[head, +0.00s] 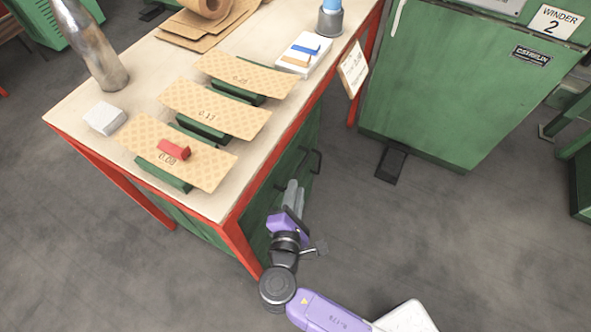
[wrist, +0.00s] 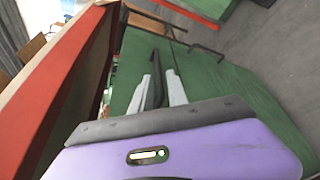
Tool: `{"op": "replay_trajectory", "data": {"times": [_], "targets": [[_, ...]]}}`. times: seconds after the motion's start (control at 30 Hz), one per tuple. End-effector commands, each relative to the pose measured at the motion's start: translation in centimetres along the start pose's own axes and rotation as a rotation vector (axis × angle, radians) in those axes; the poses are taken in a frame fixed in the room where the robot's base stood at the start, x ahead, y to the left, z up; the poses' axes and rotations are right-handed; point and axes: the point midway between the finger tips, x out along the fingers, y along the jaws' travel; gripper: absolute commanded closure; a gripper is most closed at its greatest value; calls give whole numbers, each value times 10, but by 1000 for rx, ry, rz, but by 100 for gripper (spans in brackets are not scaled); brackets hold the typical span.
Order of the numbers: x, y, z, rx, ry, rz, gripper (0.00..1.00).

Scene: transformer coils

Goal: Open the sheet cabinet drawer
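The green sheet cabinet (head: 262,205) stands under the red-framed workbench, and its green front fills the middle of the wrist view (wrist: 225,90). My gripper (head: 295,190) is at this front, below the bench edge. In the wrist view its two grey fingers (wrist: 160,88) lie either side of a dark drawer handle (wrist: 154,72), with little gap left, and appear shut on it. Another black handle (head: 312,160) shows farther along the front, also in the wrist view (wrist: 182,28). The drawer looks closed; the finger contact is partly hidden.
The benchtop (head: 75,103) carries patterned sheets on green blocks, a red block (head: 173,149), a white block (head: 104,117) and a metal cylinder (head: 92,45). A red bench leg (head: 240,248) is close to my gripper.

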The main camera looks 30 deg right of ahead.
Motion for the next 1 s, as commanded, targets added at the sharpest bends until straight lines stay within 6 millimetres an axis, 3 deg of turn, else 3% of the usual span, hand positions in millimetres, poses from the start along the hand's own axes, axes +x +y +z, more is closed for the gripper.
{"op": "replay_trajectory", "data": {"times": [0.17,0.6,0.97,1.0], "targets": [[14,3,-1,-7,-12,6,80],[72,2,0,-6,-10,5,80],[78,2,1,-6,-8,5,80],[78,2,1,-5,-8,5,86]]}}
